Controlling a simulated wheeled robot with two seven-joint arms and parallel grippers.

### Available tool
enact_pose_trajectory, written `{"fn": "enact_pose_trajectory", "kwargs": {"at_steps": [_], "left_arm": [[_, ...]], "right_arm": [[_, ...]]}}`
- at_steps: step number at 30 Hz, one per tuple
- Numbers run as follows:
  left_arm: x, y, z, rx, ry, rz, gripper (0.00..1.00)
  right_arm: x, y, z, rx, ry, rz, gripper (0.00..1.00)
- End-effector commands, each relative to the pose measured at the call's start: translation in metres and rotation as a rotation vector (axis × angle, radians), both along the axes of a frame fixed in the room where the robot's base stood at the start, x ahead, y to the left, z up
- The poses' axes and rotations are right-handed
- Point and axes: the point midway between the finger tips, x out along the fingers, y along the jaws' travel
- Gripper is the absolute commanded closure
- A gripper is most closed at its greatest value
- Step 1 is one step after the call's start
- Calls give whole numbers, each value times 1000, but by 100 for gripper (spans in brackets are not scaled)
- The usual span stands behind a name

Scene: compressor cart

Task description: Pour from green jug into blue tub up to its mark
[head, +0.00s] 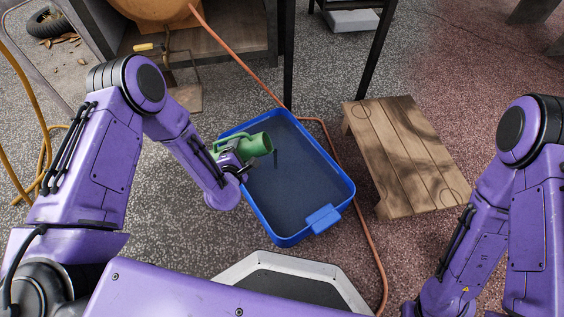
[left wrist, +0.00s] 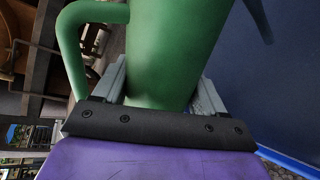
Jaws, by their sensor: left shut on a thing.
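My left gripper (head: 236,160) is shut on the green jug (head: 257,145) and holds it over the left side of the blue tub (head: 333,186). The jug is tipped far over, with its mouth facing right, above the inside of the tub. A short dark streak hangs below the mouth and looks like liquid falling. The tub's inside is dark grey-blue; I cannot tell the level, and I cannot make out a mark. In the left wrist view the jug (left wrist: 175,45) sits between the two fingers, its handle at the left. My right gripper is out of view.
A wooden step stool (head: 408,150) stands right of the tub. An orange hose (head: 366,225) runs behind and along the tub's right side. A cart with an orange tank (head: 155,8) stands behind. A yellow hose (head: 45,150) lies at the left.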

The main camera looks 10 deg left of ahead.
Motion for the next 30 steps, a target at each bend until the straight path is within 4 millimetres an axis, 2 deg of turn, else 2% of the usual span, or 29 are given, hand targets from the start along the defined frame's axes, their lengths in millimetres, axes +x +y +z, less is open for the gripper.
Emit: {"fn": "enact_pose_trajectory", "kwargs": {"at_steps": [30], "left_arm": [[1, -3, -1, 115, 29, 0, 99]], "right_arm": [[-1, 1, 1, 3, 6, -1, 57]]}}
